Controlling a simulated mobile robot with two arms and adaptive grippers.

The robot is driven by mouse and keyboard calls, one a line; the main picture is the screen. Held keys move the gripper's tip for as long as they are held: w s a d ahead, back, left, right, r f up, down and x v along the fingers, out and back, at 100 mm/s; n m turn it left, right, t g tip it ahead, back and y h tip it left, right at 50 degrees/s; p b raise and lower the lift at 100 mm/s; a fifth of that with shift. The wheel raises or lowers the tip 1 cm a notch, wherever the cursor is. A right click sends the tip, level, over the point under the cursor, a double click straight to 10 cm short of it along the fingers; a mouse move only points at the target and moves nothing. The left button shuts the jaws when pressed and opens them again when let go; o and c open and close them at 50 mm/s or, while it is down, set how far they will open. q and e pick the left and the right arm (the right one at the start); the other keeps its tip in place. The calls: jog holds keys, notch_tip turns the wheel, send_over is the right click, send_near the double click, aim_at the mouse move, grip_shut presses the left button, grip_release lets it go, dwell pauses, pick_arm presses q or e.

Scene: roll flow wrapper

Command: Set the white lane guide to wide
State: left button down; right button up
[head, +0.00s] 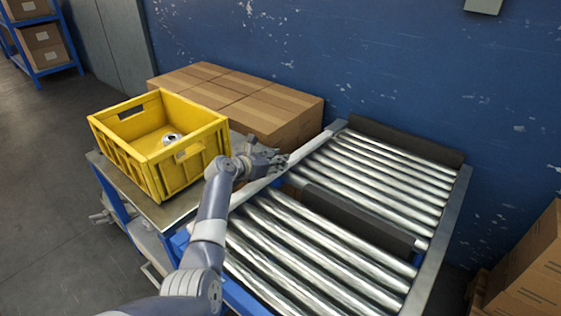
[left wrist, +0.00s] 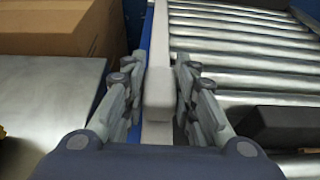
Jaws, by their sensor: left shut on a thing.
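The white lane guide (head: 308,150) is a long pale bar along the left side of the roller conveyor in the head view. In the left wrist view the guide (left wrist: 158,82) runs upright through the picture between my fingers. My left gripper (head: 277,160) is at the guide, near the middle of the conveyor's left side. In the left wrist view my left gripper (left wrist: 158,88) has one finger on each side of the guide and is shut on it. The fingers and arm hide part of the guide in the head view. My right gripper is not in view.
Metal rollers (head: 310,250) fill the conveyor bed. A dark bar (head: 360,214) crosses the middle and another (head: 400,140) lies at the back. A yellow crate (head: 165,165) with a metallic item stands on a cart to the left. Cardboard boxes (head: 250,95) stand behind.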

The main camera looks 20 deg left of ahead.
pick_arm(q)
jog(key=shift+a+r, duration=0.1)
jog(key=shift+a, duration=0.15)
jog(key=c, duration=1.6)
grip_release()
jog(key=o, duration=0.3)
jog(key=shift+w+a, duration=0.1)
jog(key=shift+v, duration=6)
